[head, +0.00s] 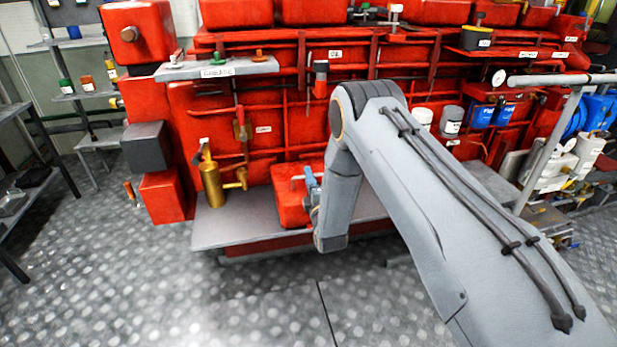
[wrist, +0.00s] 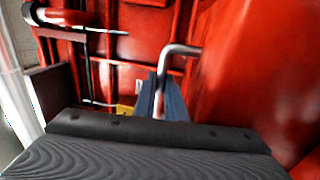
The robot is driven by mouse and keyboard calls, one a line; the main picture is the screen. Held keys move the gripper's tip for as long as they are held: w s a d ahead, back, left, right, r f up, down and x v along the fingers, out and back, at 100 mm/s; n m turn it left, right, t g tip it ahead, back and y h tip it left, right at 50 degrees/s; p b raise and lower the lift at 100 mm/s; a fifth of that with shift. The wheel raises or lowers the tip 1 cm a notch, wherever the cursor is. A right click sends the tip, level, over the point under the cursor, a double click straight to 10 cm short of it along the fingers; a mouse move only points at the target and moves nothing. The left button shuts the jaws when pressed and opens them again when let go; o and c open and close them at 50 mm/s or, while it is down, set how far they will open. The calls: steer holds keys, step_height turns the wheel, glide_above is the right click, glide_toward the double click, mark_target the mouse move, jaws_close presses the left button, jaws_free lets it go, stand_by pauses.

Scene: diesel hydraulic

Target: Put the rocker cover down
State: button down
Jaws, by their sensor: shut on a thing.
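The rocker cover (head: 289,199) is a red block at the centre of the head view, in front of the red engine and over the grey ledge (head: 230,232). My gripper (head: 311,182), with blue fingers, is at its right side. In the wrist view the fingers (wrist: 166,98) are shut on a grey bent handle (wrist: 179,49), beside a large red surface (wrist: 245,65) that looks like the cover. My arm hides part of the cover's right side. I cannot tell whether its underside touches the ledge.
A brass canister (head: 212,183) stands on the ledge left of the cover. The red engine (head: 285,95) rises behind with pipes and fittings. A small labelled shelf (head: 217,70) juts out above. The patterned floor (head: 250,300) in front is clear. Shelving stands at far left.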

steer(key=shift+f, duration=0.1)
steer(key=c, duration=1.8)
jaws_free()
steer(key=shift+f, duration=0.15)
steer(key=shift+r, duration=0.25)
steer(key=shift+b+v, duration=0.95)
steer(key=shift+v, duration=5.1)
